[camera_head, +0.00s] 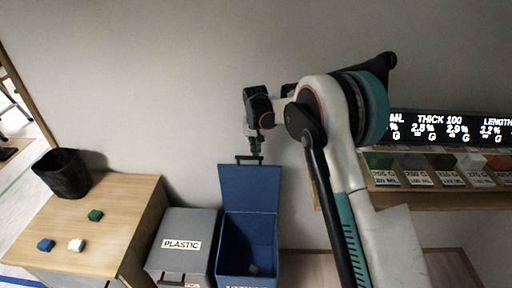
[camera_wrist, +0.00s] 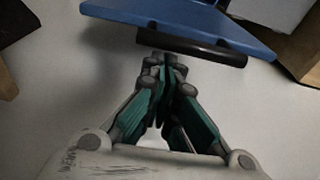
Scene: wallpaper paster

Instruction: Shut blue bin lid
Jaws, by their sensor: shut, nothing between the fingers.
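The blue bin (camera_head: 232,262) stands open on the floor against the wall, with a small grey object (camera_head: 253,269) inside. Its blue lid (camera_head: 250,188) is raised upright at the back, with a dark handle (camera_head: 249,158) along its top edge. My gripper (camera_head: 256,150) is shut and empty, just above and behind the handle. In the wrist view the fingertips (camera_wrist: 167,62) are close to the handle (camera_wrist: 190,46), with the lid (camera_wrist: 180,18) beyond it. I cannot tell whether they touch.
A grey bin marked PLASTIC (camera_head: 182,243) stands shut left of the blue bin. A wooden cabinet (camera_head: 130,205) holds a black basket (camera_head: 63,174) and small green, blue and white blocks. A shelf with labelled samples (camera_head: 440,170) is at the right.

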